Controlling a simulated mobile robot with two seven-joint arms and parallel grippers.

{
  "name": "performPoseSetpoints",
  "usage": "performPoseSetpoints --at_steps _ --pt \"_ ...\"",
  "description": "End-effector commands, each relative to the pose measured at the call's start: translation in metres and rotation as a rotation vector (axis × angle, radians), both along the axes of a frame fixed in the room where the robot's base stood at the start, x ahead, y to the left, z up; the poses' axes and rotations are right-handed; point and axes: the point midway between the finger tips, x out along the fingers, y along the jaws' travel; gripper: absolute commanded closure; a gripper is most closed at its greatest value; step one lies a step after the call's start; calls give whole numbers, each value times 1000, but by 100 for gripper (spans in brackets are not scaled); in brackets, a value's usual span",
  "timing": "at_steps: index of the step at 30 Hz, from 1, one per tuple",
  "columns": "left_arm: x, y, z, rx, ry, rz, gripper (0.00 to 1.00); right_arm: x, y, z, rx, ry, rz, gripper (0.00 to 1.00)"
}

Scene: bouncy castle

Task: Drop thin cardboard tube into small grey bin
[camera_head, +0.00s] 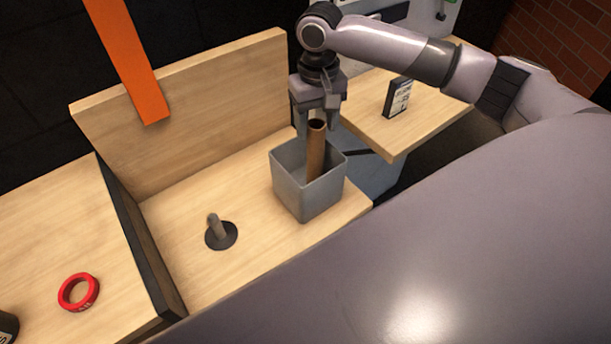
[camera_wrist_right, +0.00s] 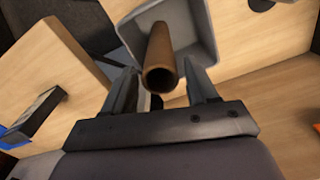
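The thin cardboard tube (camera_head: 316,152) is brown and hollow. It stands nearly upright with its lower part inside the small grey bin (camera_head: 297,191), and its top sticks out above the rim. My right gripper (camera_head: 317,120) is just above the bin, around the tube's upper end. In the right wrist view my right gripper (camera_wrist_right: 160,70) has its fingers spread, with a gap on each side of the tube (camera_wrist_right: 160,72). The bin's wall (camera_wrist_right: 207,25) shows behind the tube. The tube's lower end is hidden in the head view. My left gripper is not in view.
A peg on a dark round base (camera_head: 220,236) stands left of the bin on the wooden bench. A red ring (camera_head: 78,292) lies on the left surface. A black-and-white box (camera_head: 397,97) stands on the right table. An orange strip (camera_head: 132,60) hangs over the backboard.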

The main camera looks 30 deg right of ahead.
Motion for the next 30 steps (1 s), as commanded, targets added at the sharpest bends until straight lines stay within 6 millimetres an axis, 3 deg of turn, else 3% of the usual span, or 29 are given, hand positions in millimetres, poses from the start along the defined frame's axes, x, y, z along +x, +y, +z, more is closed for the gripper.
performPoseSetpoints --at_steps 11,24,30 --pt "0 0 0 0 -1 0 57 0 0 4 0 -1 0 31" --pt "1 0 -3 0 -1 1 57 1 0 66 1 -2 0 31" --pt "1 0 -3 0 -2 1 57 0 0 72 0 1 0 31"
